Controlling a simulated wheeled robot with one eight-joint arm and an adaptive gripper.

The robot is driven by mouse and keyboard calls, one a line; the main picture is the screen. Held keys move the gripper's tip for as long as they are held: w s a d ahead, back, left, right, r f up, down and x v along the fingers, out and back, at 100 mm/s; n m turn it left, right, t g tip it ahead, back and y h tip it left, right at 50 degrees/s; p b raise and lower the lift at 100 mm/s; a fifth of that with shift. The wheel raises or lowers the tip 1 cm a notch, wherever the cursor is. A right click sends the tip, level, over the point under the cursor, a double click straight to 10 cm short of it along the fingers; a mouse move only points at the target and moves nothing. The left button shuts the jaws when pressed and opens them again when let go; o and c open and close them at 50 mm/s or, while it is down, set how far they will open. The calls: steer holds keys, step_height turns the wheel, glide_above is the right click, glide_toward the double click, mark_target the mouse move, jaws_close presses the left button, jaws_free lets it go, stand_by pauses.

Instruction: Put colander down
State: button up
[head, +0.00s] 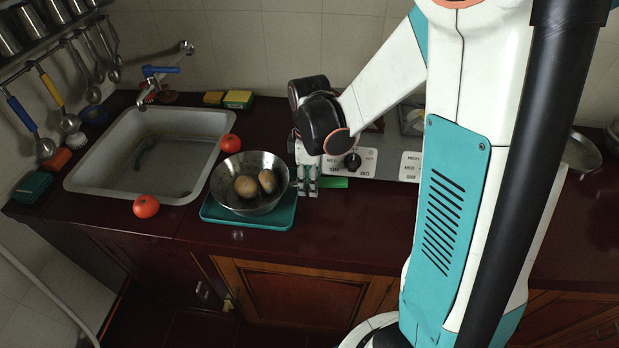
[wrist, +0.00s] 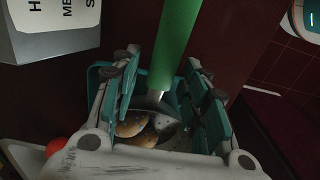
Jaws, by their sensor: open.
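The metal colander (head: 243,204) sits on a teal tray (head: 278,219) at the counter's front edge, right of the sink. It holds brown potatoes (head: 248,186), which also show in the wrist view (wrist: 133,122). Its green handle (head: 333,183) points right. My gripper (head: 307,187) is beside the colander's right rim, at the handle. In the wrist view the handle (wrist: 174,45) runs between the two open fingers, with gaps on both sides. Part of the bowl is hidden by my gripper there.
Tomatoes (head: 146,206) (head: 230,143) sit by the sink (head: 148,155). A white control panel with a knob (head: 352,161) stands close behind my gripper. Sponges (head: 238,99) lie at the back. Bare dark counter (head: 370,225) is to the right of the tray.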

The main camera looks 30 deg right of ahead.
steer(key=shift+r, duration=0.1)
step_height(320, 180, up, 11)
steer(key=p, duration=0.4)
steer(key=s+a+r+m+t, duration=0.5)
steer(key=s+r+m+t, duration=0.2)
steer(key=s+r+m, duration=0.2)
steer(key=shift+s+r+m, duration=0.25)
steer(key=shift+s+m, duration=0.85)
steer(key=shift+s, duration=0.75)
steer(key=shift+a, duration=0.1)
steer(key=shift+f+b, duration=0.7)
steer(key=shift+b, duration=0.05)
